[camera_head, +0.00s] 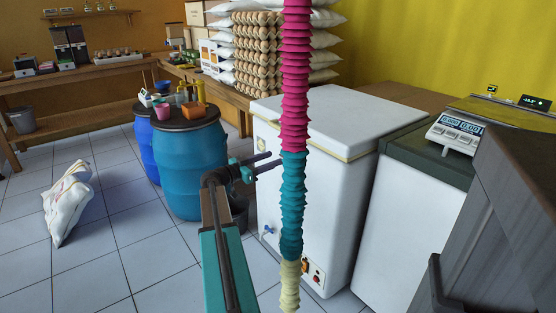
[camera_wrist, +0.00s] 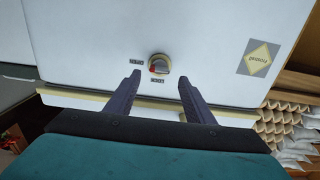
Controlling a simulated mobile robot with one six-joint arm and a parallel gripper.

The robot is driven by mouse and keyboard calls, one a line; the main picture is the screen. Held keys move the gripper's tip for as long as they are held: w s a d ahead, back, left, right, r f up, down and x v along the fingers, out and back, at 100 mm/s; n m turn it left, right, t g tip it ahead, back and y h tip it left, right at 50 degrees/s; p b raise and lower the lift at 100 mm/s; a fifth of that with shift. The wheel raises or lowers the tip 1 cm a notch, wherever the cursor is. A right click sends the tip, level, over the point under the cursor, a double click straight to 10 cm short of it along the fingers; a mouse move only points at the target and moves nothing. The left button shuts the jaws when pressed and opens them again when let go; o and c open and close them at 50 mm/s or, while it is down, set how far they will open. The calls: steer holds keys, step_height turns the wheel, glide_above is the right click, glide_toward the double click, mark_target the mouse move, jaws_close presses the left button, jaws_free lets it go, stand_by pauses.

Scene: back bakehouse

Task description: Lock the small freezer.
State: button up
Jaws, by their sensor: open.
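The small white freezer (camera_head: 314,195) stands in the middle of the head view, its lid down. In the wrist view, its white front (camera_wrist: 95,30) fills much of the picture. A round metal lock knob (camera_wrist: 159,64) with a red mark sits on it, with small dark labels to its left and just below. My gripper (camera_wrist: 160,76) is open and empty, its fingertips just below the knob's left and right sides; I cannot tell if they touch it. In the head view my gripper (camera_head: 271,160) is at the freezer's upper front, and the knob is not visible there.
A ribbed pink, teal and cream column (camera_head: 293,190) crosses the head view and hides part of the freezer. A blue barrel (camera_head: 188,170) stands to the left. A dark-topped white cabinet (camera_head: 405,225) bearing a scale (camera_head: 454,133) is on the right. A sack (camera_head: 68,203) lies on the floor.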

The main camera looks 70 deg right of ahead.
mark_target(281, 155)
steer(key=shift+x, duration=2.2)
